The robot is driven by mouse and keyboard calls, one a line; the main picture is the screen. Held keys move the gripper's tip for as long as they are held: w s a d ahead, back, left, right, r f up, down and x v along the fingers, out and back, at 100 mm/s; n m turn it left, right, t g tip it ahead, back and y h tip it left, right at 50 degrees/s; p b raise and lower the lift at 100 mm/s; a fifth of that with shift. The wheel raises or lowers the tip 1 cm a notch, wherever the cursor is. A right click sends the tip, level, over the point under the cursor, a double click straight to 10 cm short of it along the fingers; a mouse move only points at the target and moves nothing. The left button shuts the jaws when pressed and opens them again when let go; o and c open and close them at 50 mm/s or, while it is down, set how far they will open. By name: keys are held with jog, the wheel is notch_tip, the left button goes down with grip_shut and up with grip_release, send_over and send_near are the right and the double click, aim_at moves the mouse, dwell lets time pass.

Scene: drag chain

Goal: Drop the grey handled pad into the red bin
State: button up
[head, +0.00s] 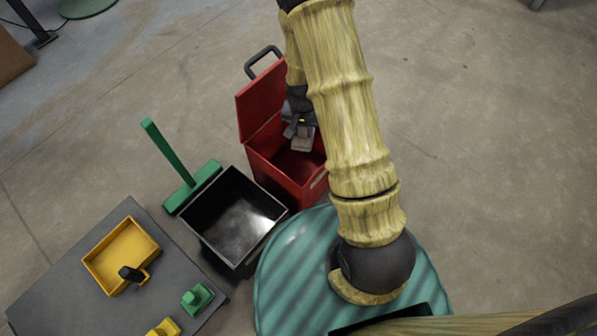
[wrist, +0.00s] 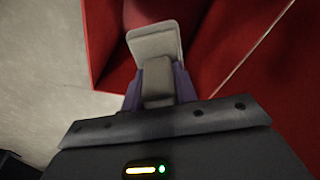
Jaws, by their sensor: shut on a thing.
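The red bin (head: 263,104) stands on the floor beyond my green base, with its lid raised and a dark handle at the top. My gripper (head: 299,125) is over the bin's opening, partly hidden by my arm. It is shut on the grey handled pad (head: 302,141), which hangs over the open bin. In the wrist view the pad (wrist: 155,42) sticks out past my gripper (wrist: 158,88), its handle between the purple fingers. Red bin walls (wrist: 235,45) show around it. How deep the pad sits relative to the rim is hard to tell.
A black open bin (head: 235,215) stands left of the red bin. A green T-shaped tool (head: 178,170) is behind it. A grey table (head: 60,290) at lower left holds a yellow tray (head: 122,255) and a green block (head: 197,298). The floor to the right is clear.

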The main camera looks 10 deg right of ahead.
jog(key=shift+f+b, duration=0.75)
jog(key=shift+f, duration=0.35)
jog(key=o, duration=1.1)
notch_tip(320, 180, up, 17)
jog(key=s+p, duration=0.2)
jog(key=p, duration=0.7)
jog(key=shift+a+r, duration=0.2)
jog(key=shift+a, duration=0.25)
jog(key=shift+w, duration=0.1)
